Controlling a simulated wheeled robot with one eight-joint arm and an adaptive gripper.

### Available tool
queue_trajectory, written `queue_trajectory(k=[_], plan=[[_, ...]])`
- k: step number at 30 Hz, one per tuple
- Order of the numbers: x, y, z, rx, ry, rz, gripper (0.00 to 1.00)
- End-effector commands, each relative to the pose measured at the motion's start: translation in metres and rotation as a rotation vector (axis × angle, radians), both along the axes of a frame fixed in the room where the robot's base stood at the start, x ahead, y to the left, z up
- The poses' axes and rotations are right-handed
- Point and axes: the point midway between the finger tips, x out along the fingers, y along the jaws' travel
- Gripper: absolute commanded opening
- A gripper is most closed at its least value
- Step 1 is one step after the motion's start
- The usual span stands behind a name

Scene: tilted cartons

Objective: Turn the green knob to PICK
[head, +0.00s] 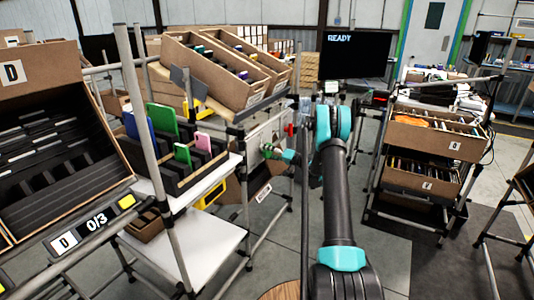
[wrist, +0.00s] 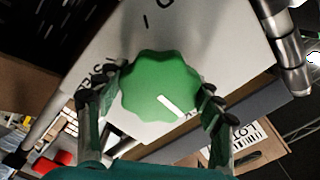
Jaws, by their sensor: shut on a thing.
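The green knob (wrist: 158,80) has a scalloped edge and sits on a pale panel (wrist: 215,45), in the middle of the wrist view. Its white pointer mark points to the lower right, toward a partly hidden letter. In the head view my gripper (head: 279,153) is small, beside the cart, and the panel's face is hard to make out.
A red part (head: 290,130) is near my gripper. On the left stand a carton marked D (head: 40,62) and a rack with green, blue and pink items (head: 203,142). Stacked cartons (head: 435,133) stand at right. Grey floor (head: 395,262) is open ahead.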

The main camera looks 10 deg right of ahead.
Motion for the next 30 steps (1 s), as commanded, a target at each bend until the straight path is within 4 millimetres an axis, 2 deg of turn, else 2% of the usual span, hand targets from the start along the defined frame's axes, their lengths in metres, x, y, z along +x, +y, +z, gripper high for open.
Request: queue_trajectory(k=[14, 15, 19, 30], plan=[[0.0002, -0.0013, -0.0001, 0.006, 0.009, -0.003, 0.38], [0.0002, -0.0013, -0.0001, 0.006, 0.009, -0.003, 0.72], [0.0002, -0.001, -0.0001, 0.006, 0.009, -0.001, 0.88], [-0.001, -0.0022, 0.0, 0.006, 0.009, -0.001, 0.88]])
